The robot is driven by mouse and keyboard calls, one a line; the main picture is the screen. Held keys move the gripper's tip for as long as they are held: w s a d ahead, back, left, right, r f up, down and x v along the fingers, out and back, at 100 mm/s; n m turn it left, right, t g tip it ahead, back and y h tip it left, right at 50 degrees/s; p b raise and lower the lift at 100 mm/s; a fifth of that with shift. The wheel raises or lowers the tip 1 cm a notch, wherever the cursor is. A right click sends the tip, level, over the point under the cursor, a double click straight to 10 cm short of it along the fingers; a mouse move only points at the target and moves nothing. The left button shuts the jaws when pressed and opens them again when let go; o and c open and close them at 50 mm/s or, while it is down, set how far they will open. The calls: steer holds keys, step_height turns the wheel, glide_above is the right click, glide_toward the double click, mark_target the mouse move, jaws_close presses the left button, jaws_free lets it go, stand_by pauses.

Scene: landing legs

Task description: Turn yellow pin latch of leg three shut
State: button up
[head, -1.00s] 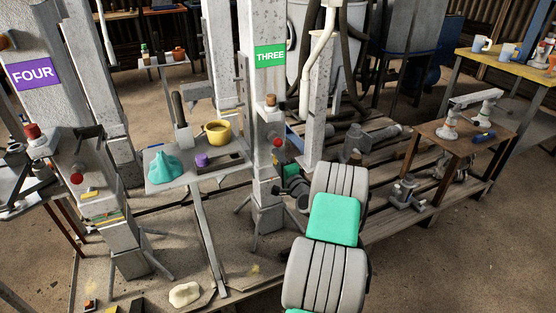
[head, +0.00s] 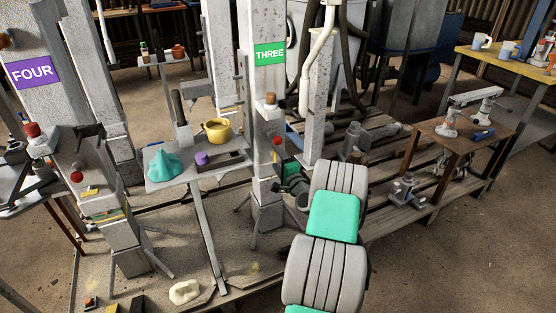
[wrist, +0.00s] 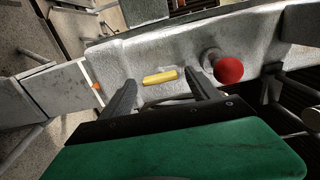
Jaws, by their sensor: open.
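Leg three (head: 262,100) is a grey pitted column with a green THREE sign (head: 269,57). Its yellow pin latch (wrist: 160,77) shows in the wrist view as a short bar on the leg's face, lying roughly along the leg's length. I cannot make it out in the head view. My gripper (wrist: 161,88) is open. Its two dark fingers point at the leg, one toward each end of the latch, with a gap around it. Contact cannot be told. In the head view my gripper (head: 291,174) is at the leg's right side, partly hidden by my arm.
A red knob (wrist: 228,69) sticks out just right of the latch, close to the right finger. Leg four (head: 47,100) is further left.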

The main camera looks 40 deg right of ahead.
steer(key=p+v, duration=0.1)
steer(key=v, duration=0.7)
